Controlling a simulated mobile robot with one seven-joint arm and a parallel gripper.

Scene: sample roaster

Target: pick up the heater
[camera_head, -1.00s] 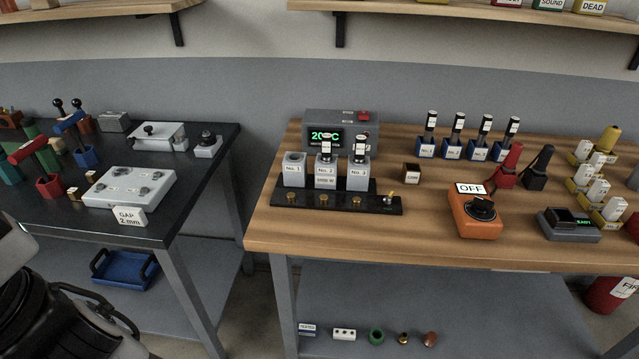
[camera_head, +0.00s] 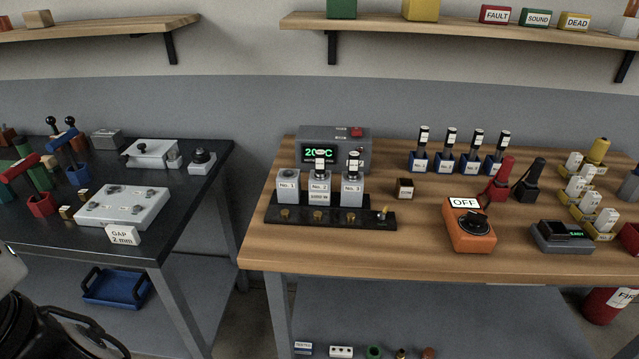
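No single thing in view is labelled as a heater, so I cannot tell for sure which one it is. Several black-and-white cartridge-like pieces (camera_head: 450,140) stand upright in small blue holders (camera_head: 447,162) at the back of the wooden bench. Two similar pieces stand in the grey blocks No. 2 (camera_head: 319,188) and No. 3 (camera_head: 352,188) on a black base strip (camera_head: 300,217). Grey block No. 1 (camera_head: 288,187) has no such piece in it. Part of my arm shows at the lower left; my gripper's fingertips are not in view.
On the wooden bench (camera_head: 350,255) are a grey display box (camera_head: 358,140), an orange switch box (camera_head: 470,232) marked OFF, red and black handled tools, and a dark meter (camera_head: 562,236). A black bench (camera_head: 160,205) stands left, across a gap. Wall shelves hang above.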

